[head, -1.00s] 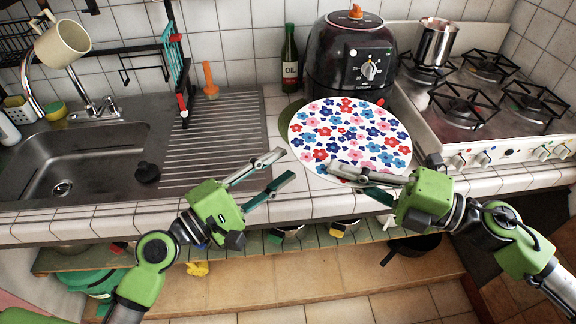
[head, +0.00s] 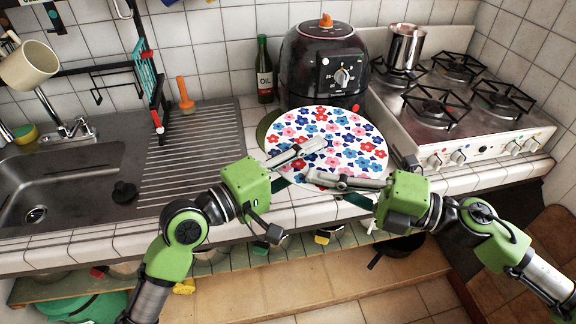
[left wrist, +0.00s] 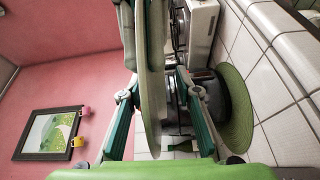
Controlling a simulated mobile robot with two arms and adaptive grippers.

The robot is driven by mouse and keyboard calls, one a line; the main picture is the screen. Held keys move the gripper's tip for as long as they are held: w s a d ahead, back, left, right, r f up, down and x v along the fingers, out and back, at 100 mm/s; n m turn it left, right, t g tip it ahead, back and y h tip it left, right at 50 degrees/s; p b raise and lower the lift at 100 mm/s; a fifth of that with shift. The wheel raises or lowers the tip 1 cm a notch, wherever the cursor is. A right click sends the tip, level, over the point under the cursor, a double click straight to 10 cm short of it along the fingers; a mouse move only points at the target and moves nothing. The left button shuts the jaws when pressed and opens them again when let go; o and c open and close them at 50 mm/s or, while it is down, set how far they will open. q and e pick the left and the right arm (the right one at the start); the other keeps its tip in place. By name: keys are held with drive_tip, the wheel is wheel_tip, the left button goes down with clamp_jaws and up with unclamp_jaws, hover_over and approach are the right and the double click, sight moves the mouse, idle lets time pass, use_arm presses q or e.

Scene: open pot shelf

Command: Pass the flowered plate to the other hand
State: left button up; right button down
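The flowered plate (head: 340,135), white with red, blue and pink flowers, is held tilted above the counter in front of the black fryer. My right gripper (head: 328,182) is shut on its lower rim, one finger across the printed face and the other behind. My left gripper (head: 297,163) is open at the plate's left lower edge, its upper finger in front of the face. In the left wrist view the plate (left wrist: 151,80) shows edge-on between the left fingers (left wrist: 158,92), with gaps beside it. The lower left finger is partly hidden by the plate.
The black fryer (head: 322,75) stands behind the plate, with an oil bottle (head: 264,70) to its left. A green round mat (left wrist: 236,110) lies on the tiled counter. A stove (head: 460,115) is at right; a sink (head: 60,190) and ribbed drainboard (head: 195,150) are at left.

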use_arm(q)
drive_tip(key=shift+x, duration=1.2)
use_arm(e)
drive_tip(key=shift+r, duration=0.1)
use_arm(q)
clamp_jaws()
use_arm(e)
drive_tip(key=c, duration=2.2)
unclamp_jaws()
use_arm(q)
drive_tip(key=shift+r, duration=0.1)
